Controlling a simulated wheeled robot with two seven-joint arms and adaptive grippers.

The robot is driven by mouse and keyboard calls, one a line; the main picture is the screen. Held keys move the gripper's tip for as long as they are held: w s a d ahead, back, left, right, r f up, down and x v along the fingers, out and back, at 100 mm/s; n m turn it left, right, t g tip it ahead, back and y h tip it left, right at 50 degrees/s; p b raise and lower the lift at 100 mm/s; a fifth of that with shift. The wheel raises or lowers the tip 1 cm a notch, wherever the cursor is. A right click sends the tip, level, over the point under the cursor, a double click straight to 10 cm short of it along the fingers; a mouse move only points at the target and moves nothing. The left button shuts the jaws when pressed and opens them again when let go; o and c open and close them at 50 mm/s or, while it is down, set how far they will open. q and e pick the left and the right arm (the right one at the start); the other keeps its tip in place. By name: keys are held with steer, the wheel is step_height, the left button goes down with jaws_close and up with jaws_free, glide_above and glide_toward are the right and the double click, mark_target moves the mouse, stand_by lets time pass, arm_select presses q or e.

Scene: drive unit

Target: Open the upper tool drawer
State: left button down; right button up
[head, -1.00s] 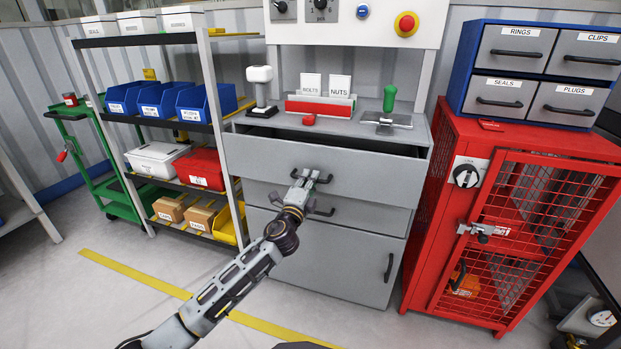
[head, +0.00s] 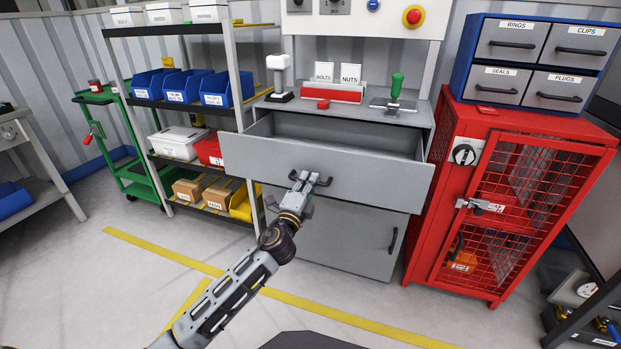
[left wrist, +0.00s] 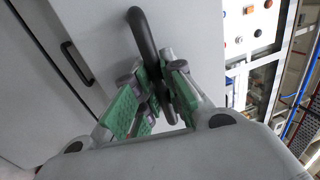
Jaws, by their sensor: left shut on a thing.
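The upper tool drawer (head: 375,182) is a wide grey drawer in the workbench cabinet, pulled well out, with its empty-looking inside showing behind the front panel. Its dark bar handle (head: 322,181) is at the middle of the front. My left gripper (head: 304,180) is shut on this handle. In the left wrist view the green-padded fingers (left wrist: 158,95) close around the dark handle (left wrist: 142,35). My right gripper is not in view.
A cabinet door (head: 345,238) is below the drawer. A red mesh cabinet (head: 428,200) stands close on the right. A shelf rack with blue bins (head: 185,85) stands close on the left. The floor (head: 135,285) in front is clear.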

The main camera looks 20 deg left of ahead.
arm_select(q)
steer(key=shift+s+f, duration=0.1)
steer(key=shift+s, duration=0.55)
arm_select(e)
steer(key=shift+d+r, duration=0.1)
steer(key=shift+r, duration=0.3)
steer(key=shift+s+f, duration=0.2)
arm_select(q)
steer(key=c, duration=1.5)
jaws_free()
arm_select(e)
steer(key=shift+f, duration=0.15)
arm_select(q)
steer(key=shift+s, duration=0.1)
steer(key=shift+s+a+f, duration=0.1)
steer(key=shift+s+f, duration=0.3)
steer(key=shift+s, duration=1.5)
steer(key=shift+s+a+f, duration=0.1)
steer(key=shift+s+f, duration=0.25)
steer(key=shift+s, duration=1.6)
steer(key=shift+s+f, duration=0.4)
steer(key=shift+s, duration=1.5)
